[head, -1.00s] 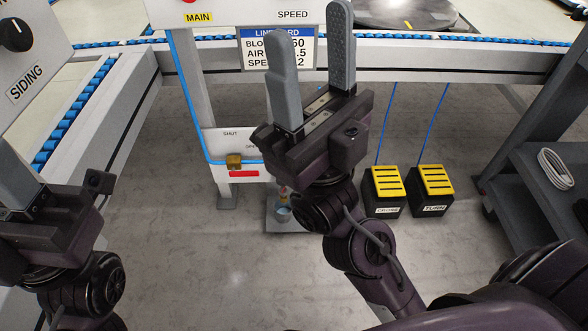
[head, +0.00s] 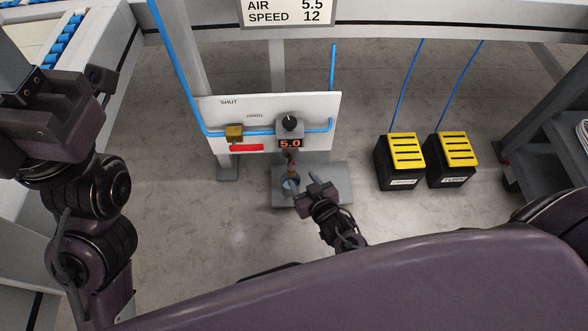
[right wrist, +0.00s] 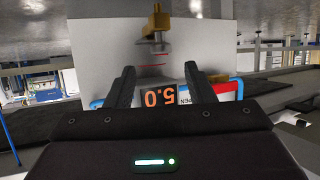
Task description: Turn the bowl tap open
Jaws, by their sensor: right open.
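The bowl tap appears to be the small brass piece (head: 291,170) under the unit with the 5.0 readout on the white panel. In the right wrist view, where the panel is upside down, a brass piece (right wrist: 154,22) sits at the end of a clear bowl (right wrist: 153,52) with red lines. My right gripper (right wrist: 158,72) is open and empty, its fingers pointing at the panel with the bowl between them in the picture. In the head view my right gripper (head: 305,187) is low, just right of the tap. My left gripper (head: 45,110) is at the left, its fingertips mostly out of frame.
The white panel (head: 320,110) also carries a brass valve (head: 234,131) with a red handle (head: 246,148) and blue pipe. A small cup (head: 290,186) stands on a grey plate (head: 337,172) below. Two black-and-yellow pedals (head: 402,150) (head: 455,150) are to the right.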

